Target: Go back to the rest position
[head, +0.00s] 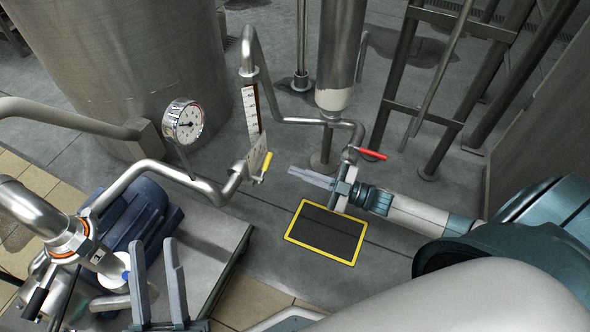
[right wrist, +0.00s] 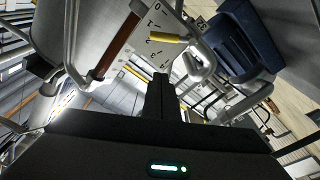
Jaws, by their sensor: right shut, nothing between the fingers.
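My right gripper (head: 300,174) reaches in from the right in the head view, above the grey floor. Its two fingers lie together with nothing between them. In the right wrist view its dark fingers (right wrist: 161,92) are also closed and point at a metal plate with a yellow-handled lever. My left gripper (head: 154,246) is at the bottom left of the head view. Its two grey fingers point up and stand apart, with no object seen held between them. It is in front of a blue motor (head: 136,218).
A red-handled valve (head: 369,154) is close behind my right gripper. A yellow lever (head: 265,165) and a gauge (head: 183,121) are to the left. A yellow-edged black mat (head: 326,232) lies on the floor below. Pipes (head: 36,207) crowd the left; a steel frame (head: 425,70) stands behind.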

